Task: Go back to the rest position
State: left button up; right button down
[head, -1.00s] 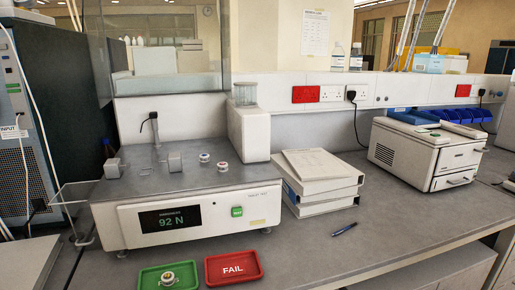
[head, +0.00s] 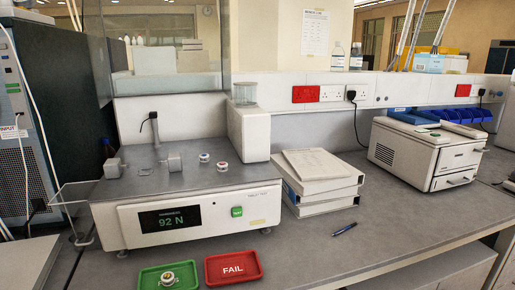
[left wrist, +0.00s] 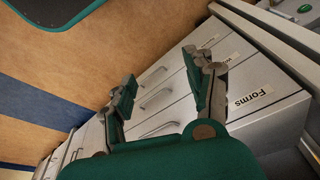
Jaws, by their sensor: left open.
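My left gripper (left wrist: 165,92) is open and empty in the left wrist view, with grey drawers behind it. It does not show in the head view, and my right gripper is in neither view. In the head view the white tester (head: 190,217) stands on the bench, its display reading 92 N. A green tray (head: 148,281) with a small round item (head: 168,279) in it lies in front. A red FAIL tray (head: 233,268) lies beside it and looks empty. Two small round items (head: 213,162) sit on the tester's top.
White binders (head: 325,180) are stacked right of the tester, with a pen (head: 344,229) in front. A white boxy device (head: 425,152) stands further right. The drawer unit (left wrist: 190,75), one drawer labelled Forms, is beyond my left gripper. The bench front (head: 375,245) is clear.

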pick_arm(q)
jog(key=s+a+f+g, duration=0.1)
jog(key=s+f, duration=0.3)
jog(key=f, duration=0.6)
jog(key=s+f, duration=0.4)
jog(key=f, duration=0.5)
jog(key=s+a+f, duration=0.2)
jog(key=s+f, duration=0.6)
jog(key=s, duration=0.3)
jog(key=shift+s+a+g, duration=0.15)
jog(key=shift+s+g, duration=0.1)
jog(key=shift+g, duration=0.15)
